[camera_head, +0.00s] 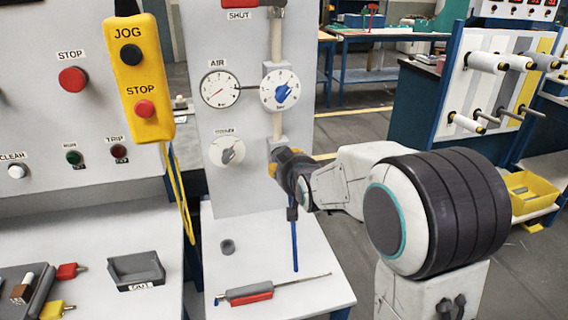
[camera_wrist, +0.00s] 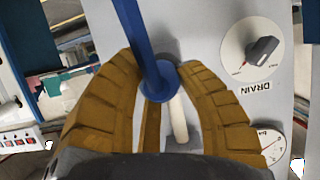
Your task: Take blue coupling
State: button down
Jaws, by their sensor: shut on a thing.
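The blue coupling (camera_wrist: 157,90) shows in the wrist view as a round blue collar with a blue hose (camera_wrist: 140,38) running from it. My gripper (camera_wrist: 157,68) has its ochre fingers closed around it. In the head view my gripper (camera_head: 277,164) is at the lower end of the vertical pipe on the grey panel. The blue hose (camera_head: 295,245) hangs straight down below it, its lower end near the shelf. The collar itself is hidden there by my gripper. I cannot tell whether the coupling still touches the pipe.
The panel carries an AIR gauge (camera_head: 220,90), a dial with a blue pointer (camera_head: 282,92) and a drain knob (camera_head: 228,153). A red-handled tool (camera_head: 250,293) lies on the shelf below. A yellow JOG/STOP pendant (camera_head: 142,80) hangs left. A rack of spools (camera_head: 487,62) stands right.

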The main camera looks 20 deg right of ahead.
jog(key=shift+s+f, duration=0.15)
jog(key=shift+s, duration=0.05)
jog(key=shift+s+b, duration=0.35)
jog(key=shift+b, duration=0.1)
jog(key=shift+f+b+v, duration=0.2)
jog(key=shift+b+v, duration=0.25)
jog(key=shift+v, duration=0.35)
jog(key=shift+f+b+v, duration=0.15)
jog(key=shift+b+v, duration=0.3)
jog(key=shift+v, duration=0.35)
jog(key=shift+f, duration=0.1)
